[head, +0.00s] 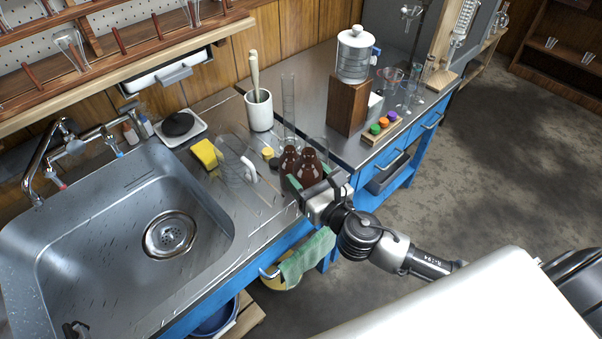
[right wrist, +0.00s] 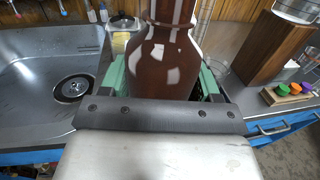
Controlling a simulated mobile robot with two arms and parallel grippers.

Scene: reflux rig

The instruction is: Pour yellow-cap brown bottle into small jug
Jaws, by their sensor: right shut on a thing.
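Two brown bottles stand close together near the counter's front edge in the head view. My right gripper (head: 314,185) is shut on the nearer brown bottle (head: 309,168), its green pads on either side; this bottle looks upright. It fills the middle of the right wrist view (right wrist: 165,55), its top cut off. The other brown bottle (head: 288,160) is just behind it to the left. A clear glass jug with a white handle (head: 248,165) stands further left. My left gripper is not in view.
A sink (head: 215,235) lies to the left, with a yellow sponge (head: 206,154) by it. A tall glass cylinder (head: 289,100) and a white pot (head: 259,111) stand behind the bottles. A wooden block (head: 348,105) and a rack of coloured caps (head: 381,127) are to the right.

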